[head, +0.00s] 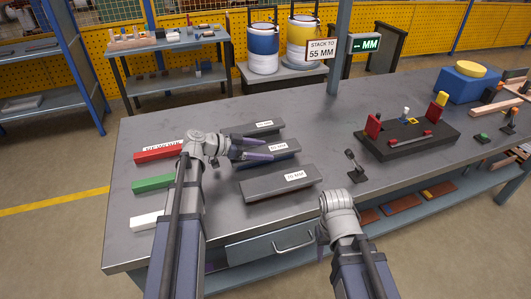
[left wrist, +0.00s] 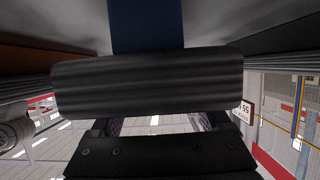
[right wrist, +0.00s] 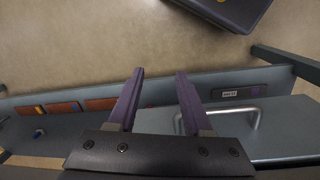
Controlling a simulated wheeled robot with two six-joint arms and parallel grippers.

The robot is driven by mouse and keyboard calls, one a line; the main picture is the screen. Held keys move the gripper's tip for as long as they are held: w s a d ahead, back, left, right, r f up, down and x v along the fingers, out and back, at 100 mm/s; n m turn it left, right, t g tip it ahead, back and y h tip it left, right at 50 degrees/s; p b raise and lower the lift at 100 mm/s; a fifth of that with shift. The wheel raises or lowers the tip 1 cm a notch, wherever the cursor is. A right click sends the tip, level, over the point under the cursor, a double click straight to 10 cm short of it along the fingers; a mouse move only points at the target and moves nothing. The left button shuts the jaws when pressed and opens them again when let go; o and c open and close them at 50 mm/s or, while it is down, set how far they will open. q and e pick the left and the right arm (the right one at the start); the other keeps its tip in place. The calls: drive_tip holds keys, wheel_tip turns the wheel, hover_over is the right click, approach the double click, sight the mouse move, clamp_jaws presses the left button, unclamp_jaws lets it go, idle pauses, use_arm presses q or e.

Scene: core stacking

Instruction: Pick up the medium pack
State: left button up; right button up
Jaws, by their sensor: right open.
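Three dark grey packs with white labels lie on the bench: a rear pack (head: 270,127), a middle pack (head: 286,158) and a larger front pack (head: 278,184). I take the middle one as the medium pack. My left gripper (head: 262,149) is at its left part, with two purple fingers apart. In the left wrist view a dark ribbed block (left wrist: 150,85) fills the centre and hides the fingertips, so its grip on the pack is unclear. My right gripper (right wrist: 156,88) is open and empty, in front of the bench, over the lower shelf and drawer handle.
Red (head: 158,153), green (head: 153,184) and white (head: 147,221) bars lie on the bench's left side. A black fixture (head: 408,140) stands right of the packs, and a small dark stand (head: 355,168) is nearer. A sign (head: 320,50) reads "STACK TO 55 MM".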

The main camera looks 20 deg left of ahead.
use_arm(q)
clamp_jaws()
idle(0.4)
